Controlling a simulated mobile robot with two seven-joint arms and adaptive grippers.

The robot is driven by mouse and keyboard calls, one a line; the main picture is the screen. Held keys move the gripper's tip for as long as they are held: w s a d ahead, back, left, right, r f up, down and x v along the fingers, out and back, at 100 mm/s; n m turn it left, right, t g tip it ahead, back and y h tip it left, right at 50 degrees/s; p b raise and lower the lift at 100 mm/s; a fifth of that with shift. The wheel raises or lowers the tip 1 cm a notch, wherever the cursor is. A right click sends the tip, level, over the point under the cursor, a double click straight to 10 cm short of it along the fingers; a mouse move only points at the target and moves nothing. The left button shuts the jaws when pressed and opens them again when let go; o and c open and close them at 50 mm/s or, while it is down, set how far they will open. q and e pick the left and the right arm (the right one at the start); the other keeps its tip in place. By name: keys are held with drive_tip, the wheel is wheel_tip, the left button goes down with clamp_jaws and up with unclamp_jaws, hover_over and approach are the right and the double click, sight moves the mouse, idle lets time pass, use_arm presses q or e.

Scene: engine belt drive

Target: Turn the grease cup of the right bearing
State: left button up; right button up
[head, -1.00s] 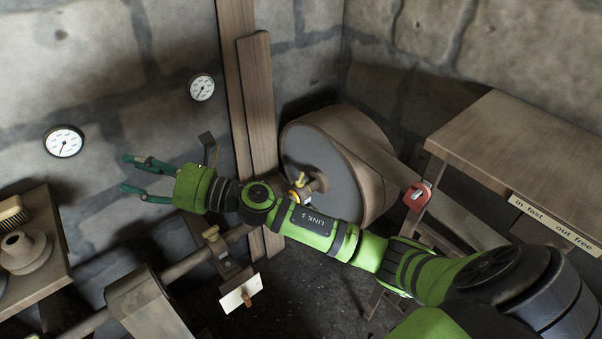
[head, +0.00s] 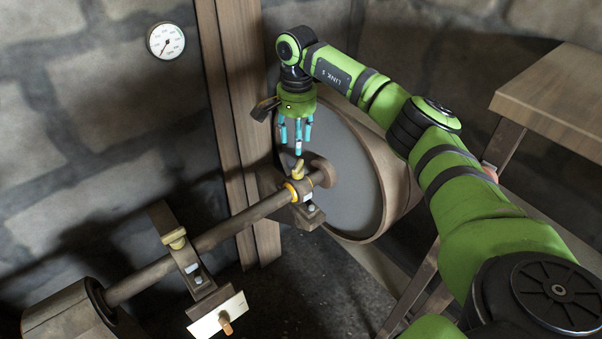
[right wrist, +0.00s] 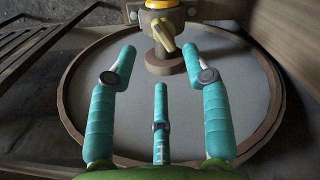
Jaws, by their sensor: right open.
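The grease cup of the right bearing (head: 298,171) is a small brass piece with a lever-like top, above a yellow ring on the shaft. My right gripper (head: 296,147) points down just above it, its teal fingers spread open and empty. In the right wrist view the cup (right wrist: 166,36) lies beyond the fingertips, between the two outer fingers of my right gripper (right wrist: 160,62), with no visible contact. The right bearing (head: 308,212) is a dark block under the shaft end. My left gripper is not in view.
A large wheel (head: 348,190) stands behind the right bearing, close to the gripper. The shaft (head: 240,221) runs left to another bearing with its own brass cup (head: 174,239). A white card (head: 217,317) hangs below that bearing. Wooden posts (head: 232,120) rise behind.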

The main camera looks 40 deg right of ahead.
sight(299, 164)
drive_tip(key=shift+w+d+f+b, duration=0.2)
drive_tip(key=shift+d+f, duration=0.1)
drive_tip(key=shift+f, duration=0.2)
drive_tip(key=shift+w+d+f+b, duration=0.15)
drive_tip(key=shift+d+f, duration=0.15)
drive_tip(key=shift+f, duration=0.2)
drive_tip(key=shift+s+a+f, duration=0.1)
drive_tip(key=shift+f, duration=1.55)
drive_tip(key=shift+s+f, duration=0.1)
drive_tip(key=shift+f, duration=1.55)
clamp_jaws()
